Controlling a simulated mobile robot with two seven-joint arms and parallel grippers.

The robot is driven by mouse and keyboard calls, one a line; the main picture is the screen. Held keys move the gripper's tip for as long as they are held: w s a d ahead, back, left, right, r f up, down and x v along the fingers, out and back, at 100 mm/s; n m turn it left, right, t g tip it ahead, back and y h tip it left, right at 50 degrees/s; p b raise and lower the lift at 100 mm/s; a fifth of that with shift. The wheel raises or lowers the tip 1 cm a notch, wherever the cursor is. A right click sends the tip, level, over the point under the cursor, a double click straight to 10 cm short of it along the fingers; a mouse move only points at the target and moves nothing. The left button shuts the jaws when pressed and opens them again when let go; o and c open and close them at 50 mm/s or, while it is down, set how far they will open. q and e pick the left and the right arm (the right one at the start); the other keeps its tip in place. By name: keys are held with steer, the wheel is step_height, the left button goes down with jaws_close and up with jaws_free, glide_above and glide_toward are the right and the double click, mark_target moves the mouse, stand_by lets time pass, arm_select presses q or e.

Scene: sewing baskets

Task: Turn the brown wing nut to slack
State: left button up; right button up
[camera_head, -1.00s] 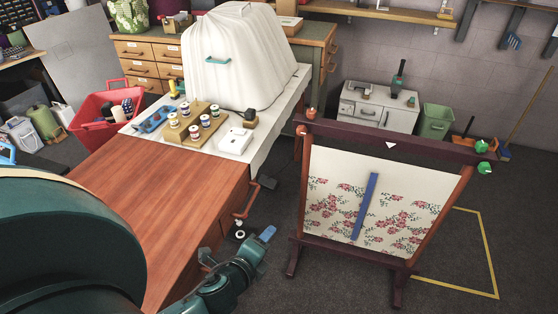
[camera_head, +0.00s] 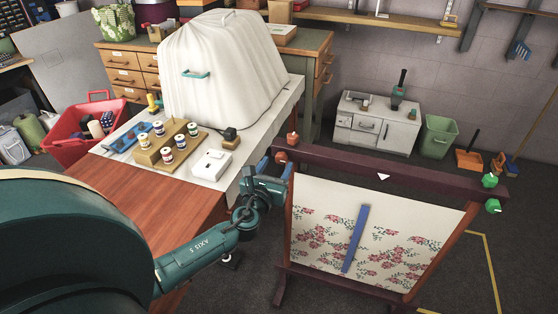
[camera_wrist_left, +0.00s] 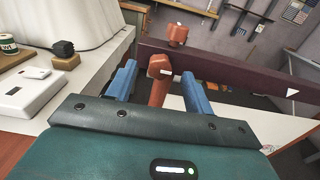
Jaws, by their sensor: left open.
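Two brown-orange knobs sit at the left end of the frame's dark top bar. The near brown wing nut (camera_head: 281,157) is on the bar's near side, and a second brown knob (camera_head: 292,138) stands behind it. In the left wrist view the near wing nut (camera_wrist_left: 160,68) shows between the blue fingers of my open left gripper (camera_wrist_left: 160,76), with a gap on both sides. The second knob (camera_wrist_left: 177,35) is farther off. In the head view my left gripper (camera_head: 273,176) is just below the near wing nut. My right gripper is not in view.
The dark top bar (camera_head: 400,174) carries two green knobs (camera_head: 490,192) at its right end. Flowered fabric (camera_head: 320,215) with a blue strip (camera_head: 355,240) hangs below. The table (camera_head: 150,188) with a white box (camera_head: 211,165) and thread spools is left of the gripper.

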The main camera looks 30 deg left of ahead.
mark_target(282, 157)
arm_select(q)
steer(key=shift+x, duration=1.15)
steer(key=shift+w, duration=0.35)
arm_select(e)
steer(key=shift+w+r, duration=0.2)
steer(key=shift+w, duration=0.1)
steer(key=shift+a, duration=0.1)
arm_select(q)
steer(key=shift+c, duration=0.2)
steer(key=c, duration=0.9)
steer(key=shift+c, duration=0.2)
